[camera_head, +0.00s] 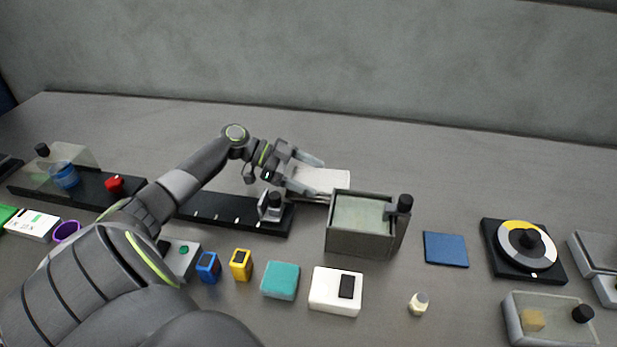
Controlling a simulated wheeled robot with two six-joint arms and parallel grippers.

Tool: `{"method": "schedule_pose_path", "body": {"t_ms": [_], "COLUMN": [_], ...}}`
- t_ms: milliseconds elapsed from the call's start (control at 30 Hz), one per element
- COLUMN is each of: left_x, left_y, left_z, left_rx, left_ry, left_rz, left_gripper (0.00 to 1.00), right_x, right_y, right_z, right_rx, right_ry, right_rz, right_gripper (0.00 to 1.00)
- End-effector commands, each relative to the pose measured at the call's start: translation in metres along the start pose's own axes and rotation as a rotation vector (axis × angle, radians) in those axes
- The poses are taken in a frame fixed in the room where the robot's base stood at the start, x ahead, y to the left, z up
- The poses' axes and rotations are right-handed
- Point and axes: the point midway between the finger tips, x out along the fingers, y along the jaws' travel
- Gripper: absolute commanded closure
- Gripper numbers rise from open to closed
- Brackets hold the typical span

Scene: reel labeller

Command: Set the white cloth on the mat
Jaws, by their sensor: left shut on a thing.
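The white cloth (328,179) is a flat pale piece in the jaws of my left gripper (312,178). The gripper is shut on it and holds it behind the grey open box, near the end of the black rail. The cloth's left part is hidden between the fingers. A flat dark blue square (445,249), which looks like the mat, lies on the table right of the box, apart from the cloth. Its top is bare. My right gripper is not in view.
The grey box (360,240) with a black knob stands between the cloth and the blue square. A round dial device (525,249) stands right of the square. A teal block (280,281), white device (336,291) and small bottle (418,304) stand in front. The back table is clear.

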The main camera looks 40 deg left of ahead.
Motion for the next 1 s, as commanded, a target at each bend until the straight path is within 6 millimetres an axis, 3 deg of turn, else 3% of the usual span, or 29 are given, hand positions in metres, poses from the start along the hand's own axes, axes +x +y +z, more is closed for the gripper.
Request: {"method": "schedule_pose_path", "body": {"t_ms": [100, 367, 400, 533, 833, 1000], "left_x": [0.005, 0.005, 0.005, 0.005, 0.004, -0.015], "left_y": [0.000, 0.000, 0.000, 0.000, 0.000, 0.000], "left_z": [0.011, 0.013, 0.013, 0.013, 0.011, 0.014], "left_rx": [-0.001, 0.001, 0.001, 0.001, 0.000, 0.000], "left_ry": [0.001, -0.001, -0.001, -0.001, -0.001, -0.006], "left_rz": [0.000, 0.000, 0.000, 0.000, -0.001, -0.002], "left_gripper": [0.44, 0.44, 0.18, 0.01, 0.00, 0.00], "right_x": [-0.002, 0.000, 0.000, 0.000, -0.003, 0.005], "right_y": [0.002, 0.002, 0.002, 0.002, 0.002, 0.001], "right_z": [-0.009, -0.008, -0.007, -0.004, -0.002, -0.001], "right_rx": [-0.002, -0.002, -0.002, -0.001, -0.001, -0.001], "right_ry": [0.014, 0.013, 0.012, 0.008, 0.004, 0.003], "right_rz": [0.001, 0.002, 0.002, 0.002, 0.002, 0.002], "right_gripper": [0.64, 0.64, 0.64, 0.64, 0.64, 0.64]}}
